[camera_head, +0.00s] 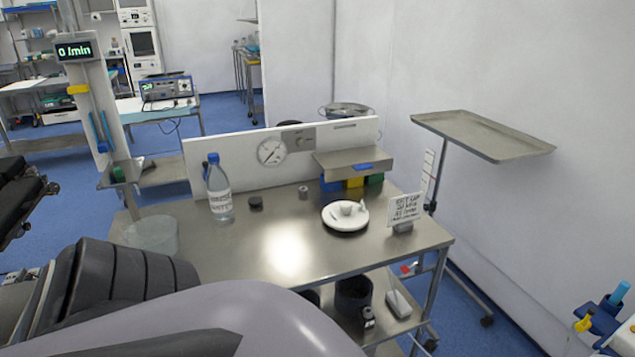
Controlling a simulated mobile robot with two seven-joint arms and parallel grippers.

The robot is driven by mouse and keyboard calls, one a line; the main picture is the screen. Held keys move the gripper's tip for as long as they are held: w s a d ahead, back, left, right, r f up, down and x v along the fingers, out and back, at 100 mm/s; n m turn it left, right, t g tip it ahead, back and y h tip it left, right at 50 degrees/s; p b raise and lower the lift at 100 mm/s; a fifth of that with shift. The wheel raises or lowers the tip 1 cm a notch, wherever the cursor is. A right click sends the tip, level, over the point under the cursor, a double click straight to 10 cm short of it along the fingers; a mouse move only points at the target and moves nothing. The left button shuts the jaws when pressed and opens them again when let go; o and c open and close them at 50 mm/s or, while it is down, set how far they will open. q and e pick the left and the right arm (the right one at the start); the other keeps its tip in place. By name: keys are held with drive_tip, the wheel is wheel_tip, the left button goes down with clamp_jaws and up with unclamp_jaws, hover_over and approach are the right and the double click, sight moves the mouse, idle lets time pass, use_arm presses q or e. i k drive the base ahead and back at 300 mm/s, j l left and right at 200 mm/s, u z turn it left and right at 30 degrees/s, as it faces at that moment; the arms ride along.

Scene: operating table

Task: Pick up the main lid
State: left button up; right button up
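A white round lid-like piece (334,221), with small white parts standing up at its middle, lies on the metal table (225,245), right of centre. A dark rim shows under its front edge. A small dark round cap (255,203) and a small grey cylinder (303,192) stand farther left on the table. I cannot tell from this view which of these is called the main lid. Neither of my grippers shows; only large parts of my own arm fill the bottom left.
A water bottle (218,188) and a clear bowl (153,236) stand at the table's left. A sign (405,208) is right of the white piece. A gauge panel (230,160) and small shelf (352,158) line the back. The table's middle is clear.

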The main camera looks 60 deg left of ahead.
sight(347, 216)
drive_tip(key=j+u, duration=0.15)
drive_tip(key=u, duration=1.55)
drive_tip(key=i+l, duration=0.05)
drive_tip(key=l, duration=0.05)
